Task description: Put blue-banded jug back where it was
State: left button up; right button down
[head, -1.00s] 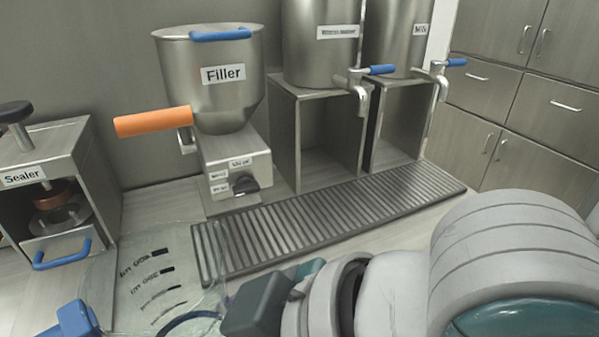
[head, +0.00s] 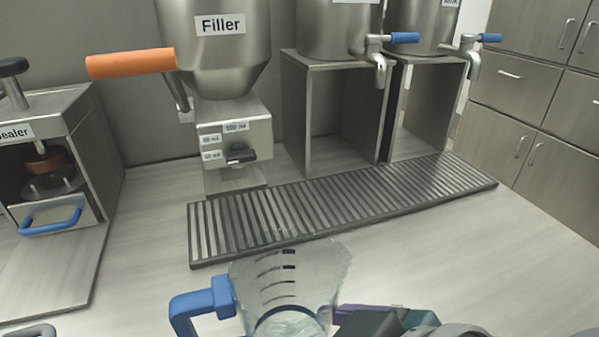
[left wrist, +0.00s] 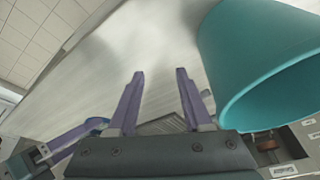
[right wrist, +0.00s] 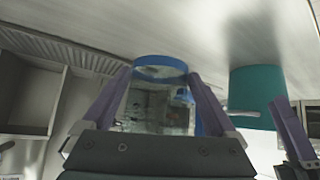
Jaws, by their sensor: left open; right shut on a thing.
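The clear jug (head: 300,275) with dark measuring marks, a blue handle (head: 205,305) and a blue band low down is at the bottom middle of the head view, roughly upright. My right gripper (head: 350,318) is shut on it from the right. In the right wrist view the jug (right wrist: 155,105) sits between the fingers of my right gripper (right wrist: 158,76), its blue band near their tips. My left gripper (left wrist: 160,75) is open and empty in the left wrist view. Whether the jug touches the counter is hidden.
The slatted drip tray (head: 340,205) lies beyond the jug, before the filler (head: 235,155) and two tap stands (head: 335,110). The sealer (head: 50,170) is at left. A teal bin (left wrist: 265,50) is close to my left gripper. Counter right of the jug is clear.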

notch_tip(320, 180, down, 9)
jog(key=shift+r+b, duration=0.15)
jog(key=shift+b, duration=1)
grip_release()
jog(key=shift+s+d+r, duration=0.1)
jog(key=shift+d+r, duration=0.05)
jog(key=shift+r, duration=0.15)
jog(key=p+v, duration=0.4)
jog(key=v, duration=0.7)
jog(key=s+d+r+m+g+h, duration=0.1)
jog(key=s+d+m+h, duration=0.2)
jog(key=d, duration=0.2)
jog(key=s+d+r+m+g+h, duration=0.1)
jog(key=s+d+m+h, duration=0.2)
jog(key=d, duration=0.3)
jog(key=shift+d+m+g, duration=0.15)
jog(key=shift+m+g, duration=0.25)
jog(key=shift+m, duration=0.3)
